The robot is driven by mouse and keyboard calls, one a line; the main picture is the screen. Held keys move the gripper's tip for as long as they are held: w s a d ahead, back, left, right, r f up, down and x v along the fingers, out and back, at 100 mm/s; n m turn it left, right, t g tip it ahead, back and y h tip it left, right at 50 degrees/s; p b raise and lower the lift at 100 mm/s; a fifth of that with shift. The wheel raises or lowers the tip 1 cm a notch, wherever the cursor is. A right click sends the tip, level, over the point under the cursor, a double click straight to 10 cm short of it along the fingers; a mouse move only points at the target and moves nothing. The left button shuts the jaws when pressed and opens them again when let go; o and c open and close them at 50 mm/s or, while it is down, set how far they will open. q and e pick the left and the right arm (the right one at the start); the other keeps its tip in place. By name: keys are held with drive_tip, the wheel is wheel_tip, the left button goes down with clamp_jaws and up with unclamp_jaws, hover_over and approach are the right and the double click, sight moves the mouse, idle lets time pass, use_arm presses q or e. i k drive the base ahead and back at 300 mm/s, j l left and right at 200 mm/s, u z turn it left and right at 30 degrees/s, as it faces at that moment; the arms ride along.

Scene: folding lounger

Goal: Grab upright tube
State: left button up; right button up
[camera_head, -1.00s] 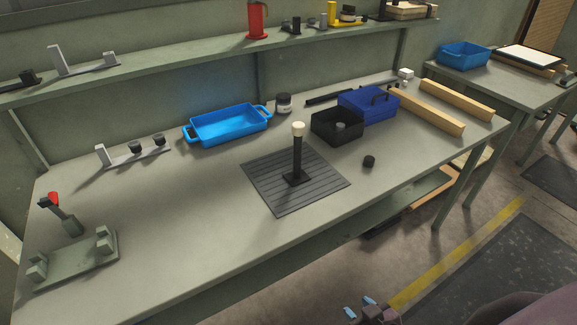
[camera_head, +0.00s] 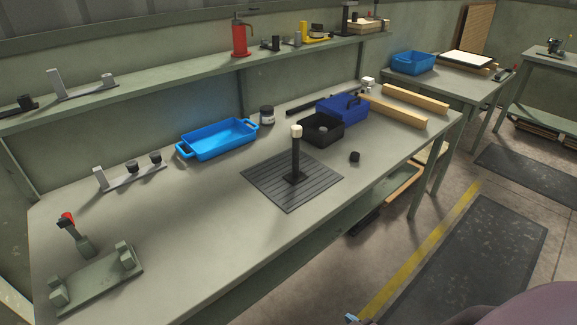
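The upright tube (camera_head: 296,157) is black with a cream-white cap on top. It stands on a small dark base in the middle of a dark ribbed mat (camera_head: 262,178) on the workbench. Nothing touches it. At the bottom edge of the head view a small blue and dark tip (camera_head: 352,319), seemingly part of a gripper of mine, shows beyond the bench's front edge, well apart from the tube. Its fingers are mostly cut off. No other gripper shows.
A blue tray (camera_head: 218,139) lies behind and left of the mat. A black bin (camera_head: 321,130), a blue toolbox (camera_head: 342,109) and wooden beams (camera_head: 397,110) stand behind right. A green fixture (camera_head: 97,280) sits front left.

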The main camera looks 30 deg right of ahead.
sight(296, 176)
drive_tip(key=j+z, duration=0.15)
drive_tip(key=j, duration=1.25)
drive_tip(key=i, duration=0.05)
